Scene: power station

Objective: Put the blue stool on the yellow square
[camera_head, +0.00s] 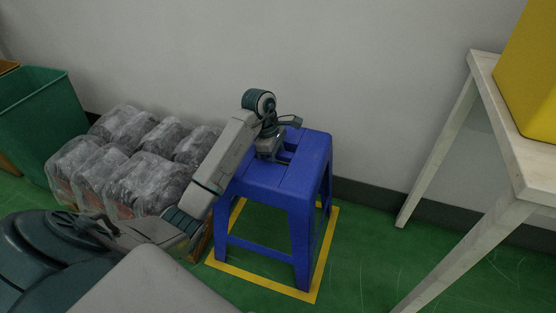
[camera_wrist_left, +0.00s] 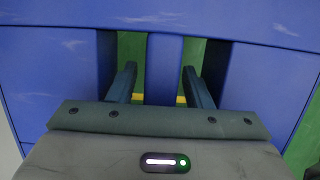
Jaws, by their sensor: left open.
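The blue stool (camera_head: 306,172) stands upright on the floor against the wall side, in the middle of the head view. Its legs stand within or on the yellow square outline (camera_head: 327,250) taped on the green floor; the far legs' exact footing is partly hidden. My left gripper (camera_head: 274,150) is at the stool's seat top. In the left wrist view the open fingers (camera_wrist_left: 160,88) reach into the slots of the blue seat (camera_wrist_left: 60,75), one on each side of a central blue bar (camera_wrist_left: 163,68). A gap shows between fingers and bar. My right gripper is not in view.
A pallet of plastic-wrapped goods (camera_head: 128,160) stands close on the left of the stool, with a green bin (camera_head: 42,112) beyond. A pale table (camera_head: 497,90) holding a yellow box (camera_head: 530,75) stands at the right. Green floor is free between stool and table.

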